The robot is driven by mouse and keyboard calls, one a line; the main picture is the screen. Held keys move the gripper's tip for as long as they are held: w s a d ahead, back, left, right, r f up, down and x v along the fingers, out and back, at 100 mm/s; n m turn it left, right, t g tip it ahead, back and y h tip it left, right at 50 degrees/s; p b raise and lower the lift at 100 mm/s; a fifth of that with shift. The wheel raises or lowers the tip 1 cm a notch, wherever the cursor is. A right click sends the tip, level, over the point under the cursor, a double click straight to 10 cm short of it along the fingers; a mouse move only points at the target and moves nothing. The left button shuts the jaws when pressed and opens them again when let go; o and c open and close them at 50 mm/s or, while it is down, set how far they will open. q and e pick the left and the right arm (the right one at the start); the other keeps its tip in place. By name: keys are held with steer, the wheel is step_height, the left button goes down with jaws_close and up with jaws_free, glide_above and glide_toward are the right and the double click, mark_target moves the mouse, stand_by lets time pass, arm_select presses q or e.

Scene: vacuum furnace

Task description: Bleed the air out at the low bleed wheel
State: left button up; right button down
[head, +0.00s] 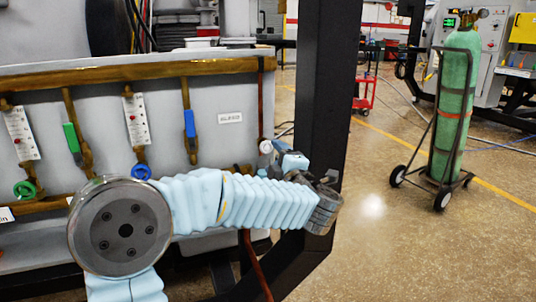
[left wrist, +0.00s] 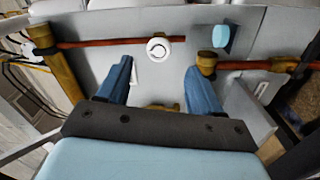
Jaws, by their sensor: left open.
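The low bleed wheel looks to be the small round white wheel (head: 265,147) on the copper pipe at the right end of the grey panel. It also shows in the left wrist view as a white disc (left wrist: 158,47) with dark markings on its face. My left gripper (head: 279,165) is just below and right of it in the head view. In the left wrist view my two blue fingers (left wrist: 160,66) are spread wide with nothing between them. The wheel lies ahead of the gap, seemingly apart from both fingers. My right gripper is not in view.
A white plate (head: 230,118) reading something like "BLEED" is on the panel. Green (head: 25,189) and blue (head: 141,172) wheels sit left on brass pipes. A black post (head: 323,90) stands close right of my gripper. A green cylinder cart (head: 455,100) stands far right.

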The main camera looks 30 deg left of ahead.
arm_select(q)
steer(key=v, duration=0.4)
steer(key=shift+d+f, duration=0.1)
stand_by(0.3)
steer(key=w+d+f+m+t+h, duration=0.1)
steer(key=w+d+f+m+h, duration=0.15)
steer(key=f, duration=0.25)
steer(key=w+d+f+m+t+h, duration=0.1)
steer(key=w+f+m+h, duration=0.1)
steer(key=f+m, duration=0.3)
steer(key=w+d+f+m+h, duration=0.2)
steer(key=f, duration=0.4)
steer(key=s+d+f+m+g+h, duration=0.2)
steer(key=d+f+m+h, duration=0.15)
steer(key=f, duration=0.75)
steer(key=s+d+f+m+g+h, duration=0.1)
steer(key=s+d+f+m+h, duration=0.2)
steer(key=f, duration=0.7)
steer(key=s+d+f+m+g+h, duration=0.2)
steer(key=s+f+m+g, duration=0.2)
steer(key=s+f, duration=0.5)
steer(key=s+d+f+m+g+h, duration=0.2)
steer(key=s+f+g, duration=0.4)
steer(key=s, duration=0.9)
step_height(320, 180, down, 3)
steer(key=shift+d+f+m+h, duration=0.2)
steer(key=shift+d+m+h, duration=0.2)
steer(key=shift+d+m, duration=0.4)
